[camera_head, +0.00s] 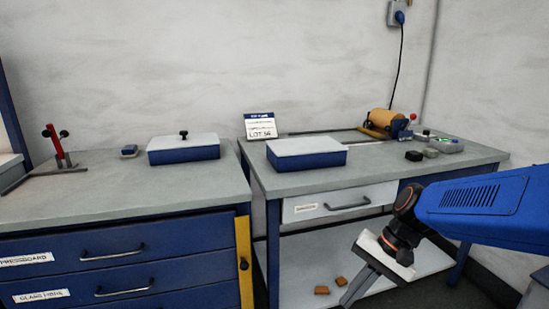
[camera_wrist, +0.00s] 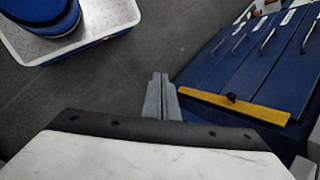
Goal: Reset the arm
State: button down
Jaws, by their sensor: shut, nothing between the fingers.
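My gripper (camera_head: 358,287) hangs in front of the right table, at the lower right of the head view, below the end of my blue arm. It points down and to the left. In the wrist view my gripper's fingers (camera_wrist: 160,80) are pressed together with nothing between them, over bare grey floor. In the head view its tips lie near the bottom edge of the picture. It touches nothing that I can see.
The right table (camera_head: 375,171) holds a lidded blue box (camera_head: 306,155), a sign (camera_head: 260,127) and a copper-coloured roll (camera_head: 381,119). The left cabinet (camera_head: 120,211) has drawers and bears another lidded box (camera_head: 184,150). Small orange-brown pieces (camera_head: 321,290) lie on the lower shelf.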

jog(key=s+d+r+n+t+h, duration=0.3)
jog(key=s+d+n+t+h, duration=0.2)
jog(key=s+d, duration=0.4)
jog(key=shift+d+r+n+t+h, duration=0.15)
jog(key=shift+d+n+t+h, duration=0.3)
jog(key=shift+d, duration=0.75)
